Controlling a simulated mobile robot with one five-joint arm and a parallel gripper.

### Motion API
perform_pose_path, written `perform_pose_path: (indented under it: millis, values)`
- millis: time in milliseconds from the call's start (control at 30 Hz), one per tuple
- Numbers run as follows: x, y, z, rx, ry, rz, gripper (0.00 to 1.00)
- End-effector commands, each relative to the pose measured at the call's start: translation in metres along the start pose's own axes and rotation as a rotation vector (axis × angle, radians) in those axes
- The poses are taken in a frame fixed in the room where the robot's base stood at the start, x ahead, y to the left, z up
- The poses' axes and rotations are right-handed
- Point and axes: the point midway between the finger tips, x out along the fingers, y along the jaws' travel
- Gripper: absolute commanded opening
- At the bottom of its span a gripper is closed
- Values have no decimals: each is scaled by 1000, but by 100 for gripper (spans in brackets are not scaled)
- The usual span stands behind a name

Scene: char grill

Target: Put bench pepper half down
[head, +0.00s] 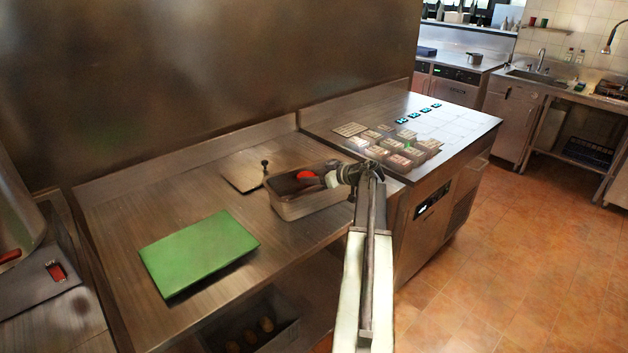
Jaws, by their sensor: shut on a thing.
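My gripper (330,178) is at the end of my arm, over the right end of a metal pan on the steel bench. It is shut on a small red piece, which looks like the pepper half (307,175). The pepper half shows at the left of the fingertips, against the dark inside of the pan (305,205). I cannot tell whether it touches the pan or hangs above it. The fingers are small and partly hidden by the arm.
A green board (198,252) lies on the bench at the left, with bare steel around it. A flat metal lid (240,170) with a knob lies behind the pan. A counter (460,125) with several small containers stands at the right. A bin (255,328) sits below the bench.

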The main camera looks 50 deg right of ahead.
Motion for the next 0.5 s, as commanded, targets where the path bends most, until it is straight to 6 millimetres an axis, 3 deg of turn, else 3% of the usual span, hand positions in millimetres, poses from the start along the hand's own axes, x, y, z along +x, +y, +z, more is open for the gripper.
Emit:
perform_pose_path:
  millis: [500]
  values:
    - [6,-2,12,-3,-5,-3,11]
